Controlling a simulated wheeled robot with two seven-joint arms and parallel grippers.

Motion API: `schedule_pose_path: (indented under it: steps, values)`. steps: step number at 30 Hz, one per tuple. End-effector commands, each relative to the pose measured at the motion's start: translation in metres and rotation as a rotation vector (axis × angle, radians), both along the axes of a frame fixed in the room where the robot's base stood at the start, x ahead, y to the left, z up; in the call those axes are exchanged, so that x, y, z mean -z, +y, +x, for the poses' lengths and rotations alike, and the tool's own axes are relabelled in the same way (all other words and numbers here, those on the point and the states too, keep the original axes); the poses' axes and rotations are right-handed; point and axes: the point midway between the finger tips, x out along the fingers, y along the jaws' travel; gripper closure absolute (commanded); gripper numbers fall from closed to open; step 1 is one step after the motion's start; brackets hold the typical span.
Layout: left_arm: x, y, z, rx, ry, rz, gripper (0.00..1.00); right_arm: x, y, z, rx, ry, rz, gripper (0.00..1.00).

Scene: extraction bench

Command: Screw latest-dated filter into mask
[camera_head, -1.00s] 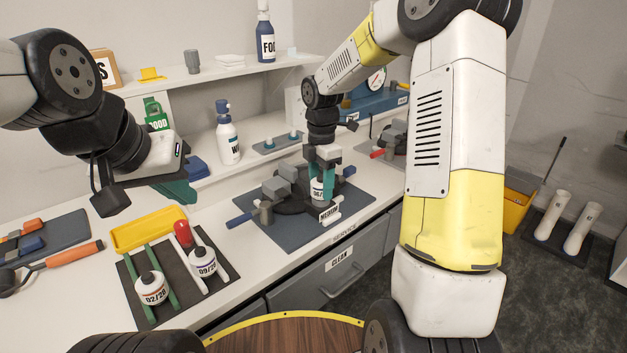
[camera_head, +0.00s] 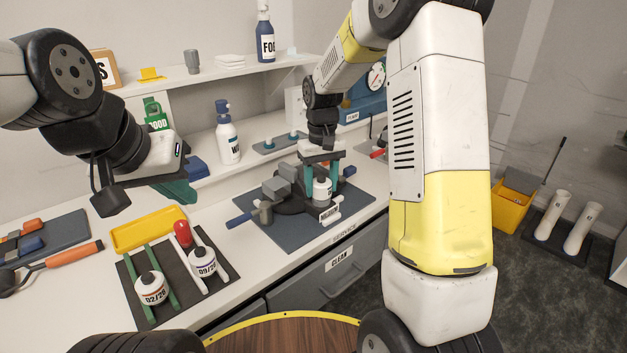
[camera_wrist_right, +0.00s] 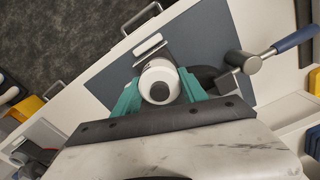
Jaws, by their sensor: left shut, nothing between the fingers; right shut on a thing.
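The black mask (camera_head: 290,203) sits in a grey holder on a dark blue mat; a tag by it reads MEDIUM. My right gripper (camera_head: 322,180) is over the mask's right side, its green fingers shut on a white filter (camera_head: 321,190). The filter also shows between the fingers in the right wrist view (camera_wrist_right: 158,82). Its date cannot be read now, and its seating in the mask is hidden. A filter marked 02/28 (camera_head: 151,289) and one marked 09/2-something (camera_head: 203,263), last digit unclear, stand on a dark mat at front left. My left gripper (camera_head: 180,190) is shut and empty above the bench.
A yellow tray (camera_head: 148,230) lies behind the two filters, and a red-knobbed tool (camera_head: 182,233) stands beside them. An orange-handled tool (camera_head: 70,254) lies at far left. A white pump bottle (camera_head: 228,140) stands behind the blue mat (camera_head: 258,236). Drawers are below the bench front.

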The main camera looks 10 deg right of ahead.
Motion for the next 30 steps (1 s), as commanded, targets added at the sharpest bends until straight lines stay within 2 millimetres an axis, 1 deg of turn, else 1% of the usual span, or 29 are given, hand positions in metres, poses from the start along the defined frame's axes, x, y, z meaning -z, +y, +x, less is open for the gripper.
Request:
schedule_pose_path:
  steps: [3, 6, 9, 12, 17, 18, 20, 21, 22, 30]
  values:
    - [0.0000, 0.0000, 0.0000, 0.000, 0.000, 0.000, 1.00, 0.0005, 0.0003, -0.0008, 0.200, 0.003, -0.001, 0.99]
    - [0.0000, 0.0000, 0.0000, 0.000, 0.000, 0.000, 1.00, 0.0007, 0.0004, -0.0009, 0.354, 0.003, -0.001, 0.99]
    - [0.0000, 0.0000, 0.0000, 0.000, 0.000, 0.000, 1.00, 0.0008, 0.0007, -0.0010, 0.450, 0.003, 0.000, 0.99]
    - [0.0000, 0.0000, 0.0000, 0.000, 0.000, 0.000, 1.00, 0.0009, 0.0003, -0.0010, 0.485, 0.003, 0.000, 0.99]
    - [0.0000, 0.0000, 0.0000, 0.000, 0.000, 0.000, 1.00, 0.0009, 0.0004, -0.0010, 0.485, 0.004, 0.000, 0.99]
    - [0.0000, 0.0000, 0.0000, 0.000, 0.000, 0.000, 1.00, 0.0009, 0.0005, -0.0010, 0.485, 0.004, 0.000, 0.48]
    - [0.0000, 0.0000, 0.0000, 0.000, 0.000, 0.000, 1.00, 0.0009, 0.0005, -0.0010, 0.484, 0.004, 0.000, 0.36]
    - [0.0000, 0.0000, 0.0000, 0.000, 0.000, 0.000, 1.00, 0.0009, 0.0005, -0.0009, 0.484, 0.003, 0.000, 0.28]
    - [0.0000, 0.0000, 0.0000, 0.000, 0.000, 0.000, 1.00, 0.0008, 0.0005, -0.0008, 0.484, 0.003, 0.000, 0.27]
    - [0.0000, 0.0000, 0.0000, 0.000, 0.000, 0.000, 1.00, 0.0007, 0.0004, -0.0005, 0.477, 0.002, 0.000, 0.27]
